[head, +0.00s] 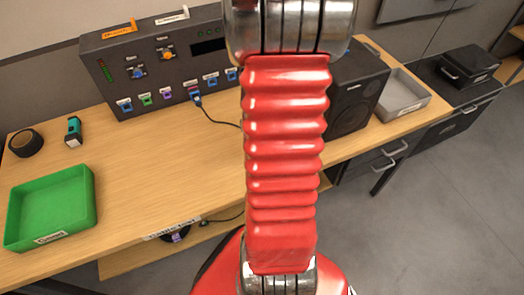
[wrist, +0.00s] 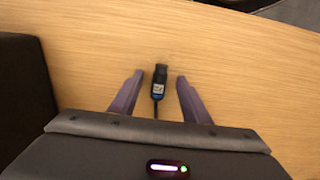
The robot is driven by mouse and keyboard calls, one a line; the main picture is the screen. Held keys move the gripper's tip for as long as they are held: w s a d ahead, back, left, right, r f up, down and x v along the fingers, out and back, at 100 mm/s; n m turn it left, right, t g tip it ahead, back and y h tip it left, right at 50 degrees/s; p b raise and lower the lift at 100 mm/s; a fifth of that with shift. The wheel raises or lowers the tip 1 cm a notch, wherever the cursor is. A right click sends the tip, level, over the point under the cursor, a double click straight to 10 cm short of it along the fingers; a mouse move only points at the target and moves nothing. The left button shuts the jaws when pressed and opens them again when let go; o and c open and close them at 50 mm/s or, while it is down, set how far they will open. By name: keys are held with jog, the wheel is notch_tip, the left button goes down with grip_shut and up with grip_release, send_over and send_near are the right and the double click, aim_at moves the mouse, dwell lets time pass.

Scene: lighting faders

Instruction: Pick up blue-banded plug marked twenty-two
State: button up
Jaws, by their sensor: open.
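In the wrist view a black plug (wrist: 158,84) with a blue band lies on the wooden tabletop. A white mark shows on the band, too small for me to read. Its dark cable runs down between my fingers toward my palm. My gripper (wrist: 160,75) is open, with one finger on each side of the plug and a gap on both sides. Nothing is held. In the head view my red arm hides the gripper and this plug.
The wooden desk (head: 150,170) carries a dark control console (head: 130,60), a green tray (head: 50,205), a black tape roll (head: 25,142) and a teal object (head: 73,130). A black speaker (head: 357,90) and a grey tray (head: 403,95) stand right of my arm. Cables hang near the console and shelf.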

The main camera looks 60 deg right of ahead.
dwell(0.3)
grip_shut()
dwell(0.4)
